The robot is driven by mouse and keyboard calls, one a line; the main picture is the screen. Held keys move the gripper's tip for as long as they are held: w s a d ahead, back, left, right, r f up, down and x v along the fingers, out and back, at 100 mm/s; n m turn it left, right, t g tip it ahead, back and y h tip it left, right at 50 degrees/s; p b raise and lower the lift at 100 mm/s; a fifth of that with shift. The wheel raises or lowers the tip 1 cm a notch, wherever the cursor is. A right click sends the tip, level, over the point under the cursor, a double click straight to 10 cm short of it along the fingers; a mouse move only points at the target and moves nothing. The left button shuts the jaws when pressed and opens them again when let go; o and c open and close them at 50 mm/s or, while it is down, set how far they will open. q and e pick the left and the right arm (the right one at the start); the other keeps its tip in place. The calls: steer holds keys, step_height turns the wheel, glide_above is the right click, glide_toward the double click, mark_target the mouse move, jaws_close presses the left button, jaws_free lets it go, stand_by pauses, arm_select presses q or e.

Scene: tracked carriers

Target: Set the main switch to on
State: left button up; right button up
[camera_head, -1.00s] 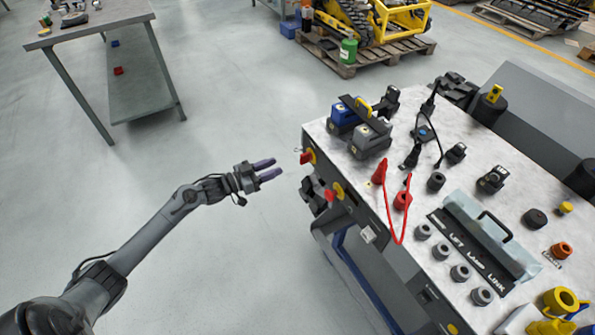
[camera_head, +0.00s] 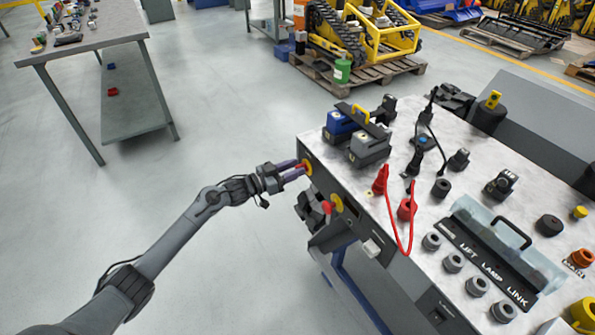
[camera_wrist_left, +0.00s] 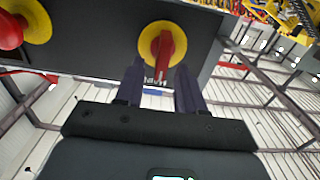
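The main switch is a red rotary handle on a round yellow plate (camera_head: 308,168), at the left corner of the bench's dark front panel. In the left wrist view the red handle (camera_wrist_left: 165,56) lies roughly along the finger direction, with a partly covered label below it. My left gripper (camera_head: 298,172) is at the switch. In the left wrist view its fingers (camera_wrist_left: 160,88) are apart, one on each side of the handle's lower end. I cannot tell whether they touch it. My right gripper is not in view.
A second yellow plate with a red knob (camera_head: 333,205) sits along the same panel, with a dark block (camera_head: 312,212) beside it. The bench top (camera_head: 400,163) holds battery packs (camera_head: 369,147), a red cable (camera_head: 388,222) and several knobs.

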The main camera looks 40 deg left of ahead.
arm_select(q)
steer(key=shift+x, duration=0.85)
steer(key=shift+c, duration=0.3)
jaws_close()
